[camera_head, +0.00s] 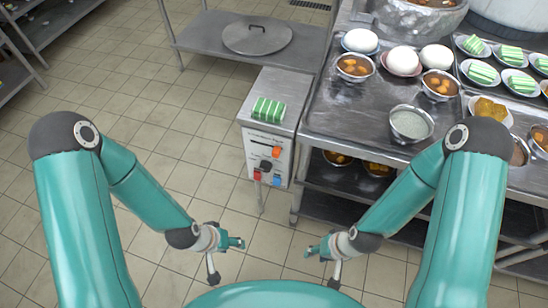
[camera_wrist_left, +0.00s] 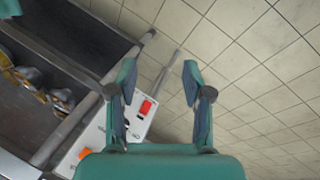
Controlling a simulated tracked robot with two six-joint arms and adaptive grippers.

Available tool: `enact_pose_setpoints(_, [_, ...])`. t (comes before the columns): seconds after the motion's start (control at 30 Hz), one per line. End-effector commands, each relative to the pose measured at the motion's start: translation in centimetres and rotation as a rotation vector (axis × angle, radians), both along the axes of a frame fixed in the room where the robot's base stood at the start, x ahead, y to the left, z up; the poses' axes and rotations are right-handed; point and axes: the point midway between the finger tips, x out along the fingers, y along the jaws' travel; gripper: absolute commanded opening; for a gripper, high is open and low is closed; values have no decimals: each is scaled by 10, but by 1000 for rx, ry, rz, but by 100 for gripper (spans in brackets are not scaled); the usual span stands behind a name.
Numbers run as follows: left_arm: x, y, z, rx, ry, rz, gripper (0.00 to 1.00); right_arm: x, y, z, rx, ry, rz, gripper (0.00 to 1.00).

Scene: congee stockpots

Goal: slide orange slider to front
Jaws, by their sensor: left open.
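The orange slider (camera_head: 277,152) is a small orange block on the upper right of the white control panel (camera_head: 252,146), on the front of a metal box. It also shows at the lower left of the left wrist view (camera_wrist_left: 84,154). My left gripper (camera_head: 228,258) is open and empty, below and left of the panel in the head view, apart from the slider. In the left wrist view its fingers (camera_wrist_left: 160,70) are spread, with part of the panel behind the left finger. My right gripper (camera_head: 321,267) looks open and empty, below and right of the panel.
The panel also has a black knob (camera_head: 265,165), a red control (camera_head: 257,175) and a blue control (camera_head: 276,180). A green-striped block (camera_head: 268,109) lies on the box. A metal table (camera_head: 345,112) with bowls stands at right. Open tiled floor lies at left.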

Motion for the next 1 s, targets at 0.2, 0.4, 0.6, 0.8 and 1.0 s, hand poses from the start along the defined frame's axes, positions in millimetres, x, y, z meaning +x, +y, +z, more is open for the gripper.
enact_pose_setpoints(0.2, [60, -11, -32, 52, -250, -63, 50, 0, 0, -89, 0, 1, 0, 40])
enact_pose_setpoints(0.4, [112, -27, -31, 101, -539, -120, 50, 0, 0, -169, 0, 1, 0, 40])
enact_pose_setpoints(0.6, [141, -48, -15, 134, -821, -159, 50, 0, 0, -247, 0, 1, 0, 40])
enact_pose_setpoints(0.8, [146, -66, 7, 148, -1091, -168, 50, 0, 0, -325, 0, 1, 0, 40])
enact_pose_setpoints(1.0, [132, -74, 28, 148, -1321, -146, 50, 0, 0, -392, 0, 1, 0, 40])
